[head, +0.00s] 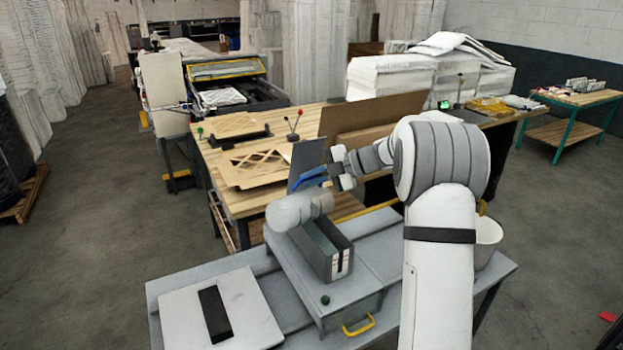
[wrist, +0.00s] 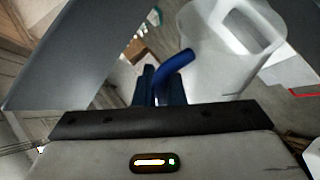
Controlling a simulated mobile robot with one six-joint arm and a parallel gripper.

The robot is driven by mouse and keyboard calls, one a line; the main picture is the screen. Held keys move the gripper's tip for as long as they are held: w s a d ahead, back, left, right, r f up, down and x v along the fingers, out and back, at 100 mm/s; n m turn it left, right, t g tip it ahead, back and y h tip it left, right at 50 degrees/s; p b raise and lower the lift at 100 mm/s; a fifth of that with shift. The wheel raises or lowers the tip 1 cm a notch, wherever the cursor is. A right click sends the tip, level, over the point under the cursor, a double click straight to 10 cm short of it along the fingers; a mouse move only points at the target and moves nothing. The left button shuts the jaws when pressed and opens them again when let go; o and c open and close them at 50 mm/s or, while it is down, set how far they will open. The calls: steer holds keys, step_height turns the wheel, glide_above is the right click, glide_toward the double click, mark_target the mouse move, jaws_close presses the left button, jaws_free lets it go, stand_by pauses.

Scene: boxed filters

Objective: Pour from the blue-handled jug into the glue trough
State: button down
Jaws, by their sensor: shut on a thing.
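The white translucent jug (head: 296,211) is tilted well over, its body just above the long grey box that looks like the glue trough (head: 337,262). My gripper (head: 328,178) is shut on the jug's blue handle (head: 311,178) and holds the jug from behind. The handle (wrist: 172,66) and jug body (wrist: 222,55) also show in the wrist view, beyond my gripper's fingers (wrist: 163,88). The jug covers the trough's far end in the head view. I cannot make out any stream or the liquid level.
The trough stands on a grey bench (head: 232,264) with a yellow handle (head: 358,326) and a green knob. A blue-grey upright panel (head: 305,158) is close behind the jug. A white container (head: 487,238) is at right. A wooden table (head: 217,158) stands behind.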

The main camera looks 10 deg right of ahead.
steer(key=shift+w+d+m+y, duration=0.8)
steer(key=shift+w+d+y, duration=0.25)
steer(key=shift+d, duration=0.15)
stand_by(2.5)
steer(key=shift+w+d+g, duration=0.15)
steer(key=shift+d+g, duration=0.05)
steer(key=shift+g, duration=0.1)
stand_by(3.7)
